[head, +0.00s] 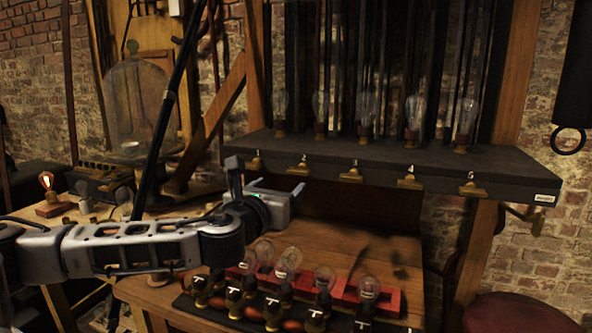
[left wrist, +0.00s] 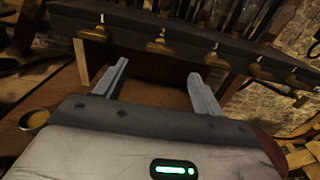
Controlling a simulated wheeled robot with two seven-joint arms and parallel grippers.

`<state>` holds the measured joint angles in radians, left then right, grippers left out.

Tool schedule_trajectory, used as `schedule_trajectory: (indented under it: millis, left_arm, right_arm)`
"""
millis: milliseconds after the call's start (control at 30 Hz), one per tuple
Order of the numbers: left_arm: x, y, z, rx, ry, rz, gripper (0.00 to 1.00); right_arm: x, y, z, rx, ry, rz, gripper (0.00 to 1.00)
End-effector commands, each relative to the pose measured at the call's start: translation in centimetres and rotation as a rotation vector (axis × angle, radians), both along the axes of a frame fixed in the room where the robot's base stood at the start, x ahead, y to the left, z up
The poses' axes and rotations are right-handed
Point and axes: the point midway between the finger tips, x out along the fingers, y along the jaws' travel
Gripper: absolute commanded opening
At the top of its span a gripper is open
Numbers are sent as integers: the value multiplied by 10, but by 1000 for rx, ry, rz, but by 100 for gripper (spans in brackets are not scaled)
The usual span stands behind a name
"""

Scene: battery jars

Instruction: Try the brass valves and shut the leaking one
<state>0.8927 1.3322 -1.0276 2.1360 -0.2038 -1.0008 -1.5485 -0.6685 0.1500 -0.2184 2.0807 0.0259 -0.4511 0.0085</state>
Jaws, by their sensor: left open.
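Several brass valves are set in a row along the front edge of a dark shelf, with small number marks above them. In the head view the leftmost valve (head: 254,163), the second valve (head: 299,169), the middle valve (head: 350,175) and the rightmost valve (head: 472,191) show. My left gripper (head: 283,186) is open and empty, just below and in front of the left valves. In the left wrist view the second valve (left wrist: 160,46) lies beyond the gap between my fingers (left wrist: 158,70), apart from them. I cannot see which valve leaks. My right gripper is out of view.
The dark shelf (head: 390,155) carries several glass bulbs. Below it a wooden bench (head: 335,235) has dark patches, perhaps wet or shadow. A red rack (head: 392,303) with bulbs stands at the front. A glass bell jar (head: 137,105) stands at the left.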

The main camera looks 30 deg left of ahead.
Motion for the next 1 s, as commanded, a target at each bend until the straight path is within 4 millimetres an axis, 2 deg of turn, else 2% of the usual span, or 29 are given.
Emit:
schedule_trajectory:
  millis: [100,300,500,700,933,967,1000]
  left_arm:
    - [28,6,3,-3,-3,0,69]
    - [68,16,2,-3,-2,0,69]
    - [93,22,1,-4,-2,0,69]
    - [102,24,0,-3,-1,-1,69]
    - [102,24,0,-3,-1,-1,69]
    - [102,24,0,-3,-1,-1,64]
    - [102,24,0,-3,-1,-1,52]
  right_arm:
    - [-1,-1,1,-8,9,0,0]
    - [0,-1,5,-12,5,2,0]
    - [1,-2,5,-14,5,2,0]
    - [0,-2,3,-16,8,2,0]
    - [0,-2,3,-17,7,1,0]
    - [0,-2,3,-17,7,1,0]
    - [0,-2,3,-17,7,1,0]
